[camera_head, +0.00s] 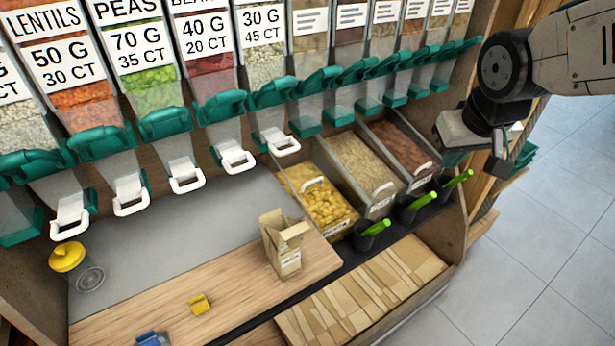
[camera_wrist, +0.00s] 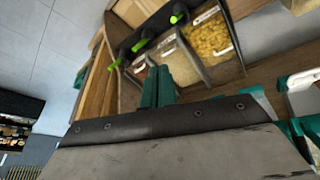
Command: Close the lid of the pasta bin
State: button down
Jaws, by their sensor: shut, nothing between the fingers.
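The pasta bin (camera_head: 325,208) stands at the left end of a row of three clear bins, full of yellow pasta. Its white lid handle (camera_head: 312,183) sits further back than the handles on the other two bins, and the pasta in front of it looks uncovered. The lid's clear panel is hard to make out. The wrist view shows the pasta bin (camera_wrist: 211,37) at the upper right. My gripper (camera_head: 455,158) is raised at the upper right of the head view, apart from the bins. Its teal fingers (camera_wrist: 157,88) are shut and empty.
Two grain bins (camera_head: 358,160) (camera_head: 400,145) stand right of the pasta bin. Green-handled scoops (camera_head: 377,228) stick up in front. An open carton (camera_head: 285,245) stands on the wooden counter. Dispensers with white spouts (camera_head: 237,158) hang behind. The floor (camera_head: 540,240) at right is clear.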

jog(key=w+a+f+n+t, duration=0.15)
jog(key=w+a+f, duration=0.3)
jog(key=w, duration=0.45)
jog(key=n+t+y, duration=0.3)
jog(key=n+y, duration=0.1)
jog(key=y, duration=0.2)
send_over(310, 182)
jog(key=s+d, duration=0.2)
jog(key=s, duration=0.2)
notch_tip(310, 182, down, 16)
jog(key=x, duration=0.9)
jog(key=shift+w, duration=0.15)
jog(key=shift+s+d+f, duration=0.45)
jog(key=shift+s+f, duration=0.15)
jog(key=shift+f, duration=0.1)
jog(key=shift+s+d+f, duration=0.4)
jog(key=shift+s+f, duration=0.1)
jog(key=shift+s, duration=0.1)
